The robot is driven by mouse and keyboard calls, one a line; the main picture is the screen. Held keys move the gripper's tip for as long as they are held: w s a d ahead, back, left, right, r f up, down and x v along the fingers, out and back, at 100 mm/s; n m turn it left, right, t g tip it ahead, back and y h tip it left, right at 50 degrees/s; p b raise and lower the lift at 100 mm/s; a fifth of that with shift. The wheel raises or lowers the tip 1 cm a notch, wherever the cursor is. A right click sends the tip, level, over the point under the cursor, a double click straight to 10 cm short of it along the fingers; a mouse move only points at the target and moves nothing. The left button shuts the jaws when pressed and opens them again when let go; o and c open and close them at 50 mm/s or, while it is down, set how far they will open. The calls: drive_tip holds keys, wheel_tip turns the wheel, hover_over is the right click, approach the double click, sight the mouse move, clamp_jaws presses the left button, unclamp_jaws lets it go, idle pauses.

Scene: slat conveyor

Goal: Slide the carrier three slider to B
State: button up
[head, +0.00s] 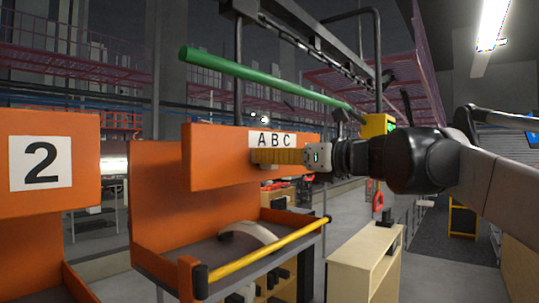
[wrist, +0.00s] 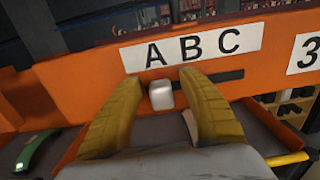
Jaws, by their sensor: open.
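The slider is a pale grey knob (wrist: 161,95) on the orange panel (wrist: 90,75) of a hanging carrier. It sits at the left end of a dark horizontal slot (wrist: 225,77), below the letter A. A white ABC label (wrist: 190,47) is above the slot; it also shows in the head view (head: 273,139). A sign with a 3 (wrist: 306,52) is at the right edge. My gripper (wrist: 161,78) is open, its yellow fingers on either side of the knob with gaps. In the head view my gripper (head: 277,157) reaches the panel from the right and mostly hides the knob.
A yellow rail (head: 265,248) edges the carrier's grey tray, which holds a curved pale part (head: 250,234). A green bar (head: 265,78) slants overhead. A neighbouring orange carrier with a 2 sign (head: 41,163) hangs left. A wooden cabinet (head: 362,262) stands below my arm.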

clamp_jaws()
drive_tip(key=shift+s, duration=0.1)
drive_tip(key=w+d, duration=0.1)
drive_tip(key=w, duration=0.1)
drive_tip(key=w+d+p, duration=0.1)
drive_tip(key=w+d, duration=0.1)
drive_tip(key=shift+d, duration=0.15)
unclamp_jaws()
drive_tip(key=shift+a, duration=0.2)
